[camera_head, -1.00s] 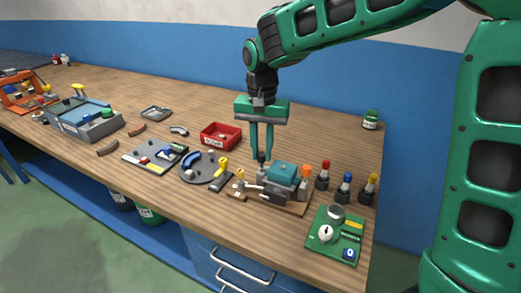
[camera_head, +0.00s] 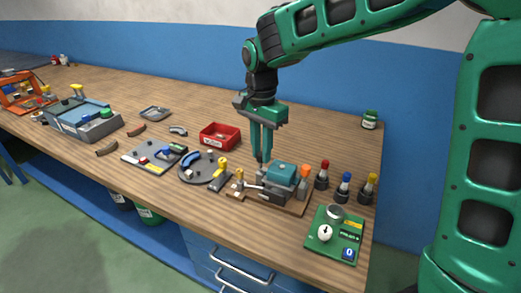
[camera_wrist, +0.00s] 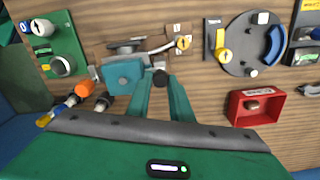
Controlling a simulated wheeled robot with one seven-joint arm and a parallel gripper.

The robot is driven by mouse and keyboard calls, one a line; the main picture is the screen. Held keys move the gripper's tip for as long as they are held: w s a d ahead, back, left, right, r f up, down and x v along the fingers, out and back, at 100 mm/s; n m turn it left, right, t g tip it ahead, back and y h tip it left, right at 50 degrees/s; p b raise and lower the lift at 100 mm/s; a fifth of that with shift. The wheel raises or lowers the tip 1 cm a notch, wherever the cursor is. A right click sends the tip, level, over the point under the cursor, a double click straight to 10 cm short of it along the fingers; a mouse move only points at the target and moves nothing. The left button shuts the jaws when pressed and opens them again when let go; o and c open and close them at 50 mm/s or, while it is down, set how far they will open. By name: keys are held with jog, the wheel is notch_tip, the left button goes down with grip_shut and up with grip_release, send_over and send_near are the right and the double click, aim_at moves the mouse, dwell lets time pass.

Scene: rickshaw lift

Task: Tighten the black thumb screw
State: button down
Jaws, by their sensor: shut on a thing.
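In the head view the fixture (camera_head: 282,176) stands on a wooden base near the right part of the bench, and my fingers mostly hide the screw. My gripper (camera_head: 262,160) points down at the fixture's back left side. In the wrist view my gripper (camera_wrist: 161,83) is shut on the screw, one teal finger on each side.
A red tray (camera_head: 220,136) lies behind and left of the fixture. A grey round plate (camera_head: 203,168) with a blue handle is to its left. Several screwdrivers (camera_head: 345,186) stand to its right, and a green panel (camera_head: 335,240) lies in front right. Bench behind the gripper is clear.

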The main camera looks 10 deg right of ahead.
aim_at(261, 153)
jog(key=shift+w+a+r, duration=0.1)
jog(key=shift+w+r, duration=0.05)
jog(key=c, duration=1.6)
grip_release()
notch_tip(261, 153, up, 11)
jog(key=shift+f, duration=0.2)
